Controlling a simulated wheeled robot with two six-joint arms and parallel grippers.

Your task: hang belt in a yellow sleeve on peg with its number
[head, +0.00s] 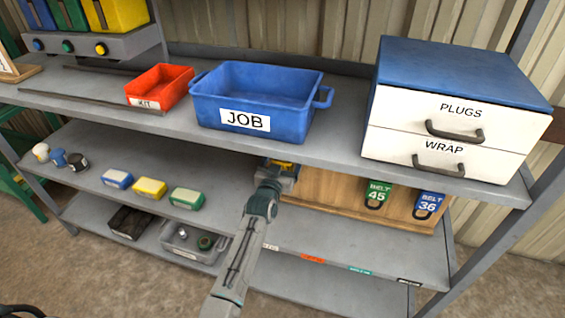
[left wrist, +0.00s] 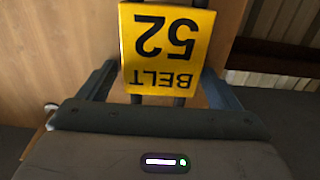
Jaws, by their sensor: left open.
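A yellow sleeve (left wrist: 168,45) marked BELT 52 shows upside down in the left wrist view, with dark belt strands at its edge. My left gripper (left wrist: 160,85) is open, with one finger on each side of the sleeve; whether they touch it I cannot tell. In the head view my left gripper (head: 283,172) is at the left end of a wooden board (head: 325,188) under the upper shelf, mostly hiding the yellow sleeve. A green BELT 45 sleeve (head: 377,194) and a blue BELT 36 sleeve (head: 428,204) hang on the board. The pegs are not clearly visible. My right gripper is not in view.
The upper shelf holds a red KIT bin (head: 160,86), a blue JOB bin (head: 258,98) and a PLUGS/WRAP drawer unit (head: 455,108). Small coloured boxes (head: 150,187) lie on the middle shelf. The upper shelf edge runs close above my left gripper. Coloured labels (head: 312,261) line the shelf edge.

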